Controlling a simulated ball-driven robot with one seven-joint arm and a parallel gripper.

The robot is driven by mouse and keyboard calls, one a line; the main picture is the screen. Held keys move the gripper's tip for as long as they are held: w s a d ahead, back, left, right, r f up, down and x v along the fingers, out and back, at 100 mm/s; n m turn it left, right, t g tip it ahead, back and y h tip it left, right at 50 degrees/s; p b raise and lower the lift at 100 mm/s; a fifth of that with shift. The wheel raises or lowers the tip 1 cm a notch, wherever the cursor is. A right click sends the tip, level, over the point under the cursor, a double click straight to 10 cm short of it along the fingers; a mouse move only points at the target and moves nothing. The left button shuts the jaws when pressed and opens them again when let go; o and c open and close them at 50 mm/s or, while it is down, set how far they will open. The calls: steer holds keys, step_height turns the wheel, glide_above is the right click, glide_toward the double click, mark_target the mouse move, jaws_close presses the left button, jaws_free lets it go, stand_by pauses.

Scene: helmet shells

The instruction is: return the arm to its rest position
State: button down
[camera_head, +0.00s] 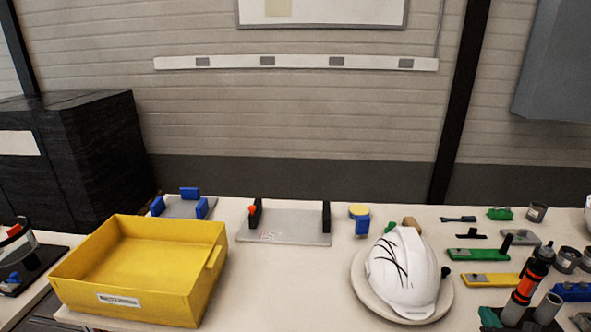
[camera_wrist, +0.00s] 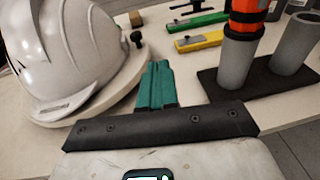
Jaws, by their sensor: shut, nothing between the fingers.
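My gripper (camera_wrist: 157,68) shows in the wrist view as two teal fingers pressed together, with nothing between them. It points into the gap between a white helmet (camera_wrist: 62,55) on the left and a dark holder base (camera_wrist: 272,95) on the right. I cannot tell whether the fingers touch the table. In the head view the helmet (camera_head: 402,268), with dark curved lines on it, rests on a round pale stand (camera_head: 363,283). My arm is not clearly visible in the head view.
An orange and black cylindrical tool (camera_head: 527,283) stands upright near grey cups at the right. Green and yellow strips (camera_head: 489,280) lie behind it. A yellow bin (camera_head: 139,303) stands at the left. The table (camera_head: 285,285) is clear between bin and helmet.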

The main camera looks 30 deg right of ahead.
steer(key=shift+w+a+r+m+h, duration=0.1)
steer(key=shift+a+r+m+h, duration=0.05)
steer(key=shift+r+m+h, duration=0.2)
steer(key=s+a+f+m+g+y, duration=0.1)
steer(key=s+a+m+g+y, duration=0.2)
steer(key=a+m, duration=0.6)
steer(key=s+a+f+m+g+y, duration=0.2)
steer(key=s+a+m+g+y, duration=0.2)
steer(key=a+m, duration=0.5)
steer(key=s+a+f+m+g+y, duration=0.2)
steer(key=s+a+m+g, duration=0.3)
steer(key=a+m, duration=0.5)
steer(key=s+a+y, duration=0.1)
steer(key=a, duration=0.8)
steer(key=shift+s, duration=0.25)
